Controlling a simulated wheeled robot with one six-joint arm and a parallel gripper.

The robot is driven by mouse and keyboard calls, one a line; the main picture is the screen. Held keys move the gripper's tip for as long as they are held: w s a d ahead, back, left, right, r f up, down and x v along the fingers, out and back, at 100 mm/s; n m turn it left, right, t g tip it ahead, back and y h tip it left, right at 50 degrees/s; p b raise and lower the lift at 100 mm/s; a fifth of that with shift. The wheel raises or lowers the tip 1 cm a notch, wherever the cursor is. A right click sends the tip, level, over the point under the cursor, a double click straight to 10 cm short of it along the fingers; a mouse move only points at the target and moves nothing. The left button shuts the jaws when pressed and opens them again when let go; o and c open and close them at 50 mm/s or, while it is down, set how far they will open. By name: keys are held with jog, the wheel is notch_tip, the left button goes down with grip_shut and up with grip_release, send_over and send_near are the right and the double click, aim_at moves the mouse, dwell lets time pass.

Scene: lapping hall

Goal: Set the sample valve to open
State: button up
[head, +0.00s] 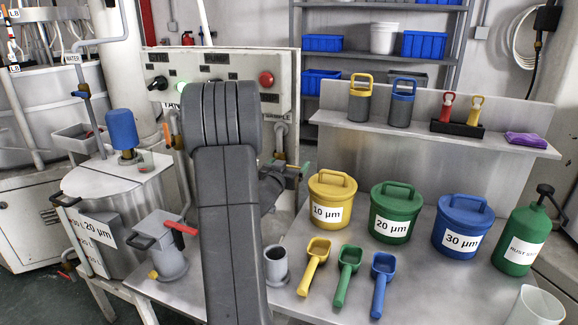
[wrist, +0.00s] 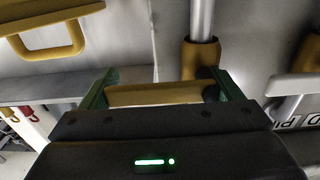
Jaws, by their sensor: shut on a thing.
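My gripper (wrist: 160,92) is shut on an ochre valve lever (wrist: 150,94) in the wrist view, with the lever lying between its two green fingers. The lever runs crosswise to a grey pipe (wrist: 202,18), which enters an ochre valve body (wrist: 200,58). In the head view my gripper (head: 293,167) shows just right of my dark arm. It is at a small ochre valve body (head: 280,155) below a short pipe (head: 281,134) at the front of the control panel. My arm hides part of this area.
An orange lever (head: 167,134) is left of my arm. A machine with a red lever (head: 180,228) stands lower left. On the right bench are yellow (head: 333,182), green (head: 397,192) and blue (head: 462,207) buckets, with scoops in front. The panel (head: 218,72) stands behind.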

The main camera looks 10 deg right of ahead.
jog(key=shift+r+p, duration=0.15)
jog(key=shift+p, duration=0.15)
jog(key=n+p, duration=0.1)
jog(key=n, duration=0.1)
jog(key=r+n+p, duration=0.1)
jog(key=p, duration=0.1)
jog(key=shift+a+r+n, duration=0.15)
jog(key=shift+r+n, duration=0.15)
jog(key=shift+n, duration=0.1)
jog(key=n+p, duration=0.1)
jog(key=r+n+p, duration=0.1)
jog(key=n+p, duration=0.2)
jog(key=shift+w+a+r+n+p, duration=0.15)
jog(key=shift+w+a+n+p, duration=0.15)
jog(key=shift+w+a, duration=0.1)
jog(key=n+p, duration=0.2)
jog(key=n, duration=0.1)
jog(key=a+r+n+p, duration=0.1)
jog(key=shift+w+a, duration=0.1)
jog(key=shift+w, duration=0.2)
jog(key=shift+w+a+n+p, duration=0.2)
jog(key=shift+n+p, duration=0.3)
jog(key=shift+n, duration=0.25)
jog(key=shift+w+a+n+p, duration=0.1)
jog(key=shift+a+n+p, duration=0.1)
jog(key=shift+n+p, duration=0.45)
jog(key=shift+w+a+n+p, duration=0.2)
jog(key=shift+n+p, duration=0.15)
jog(key=shift+n, duration=0.55)
jog(key=shift+f, duration=0.1)
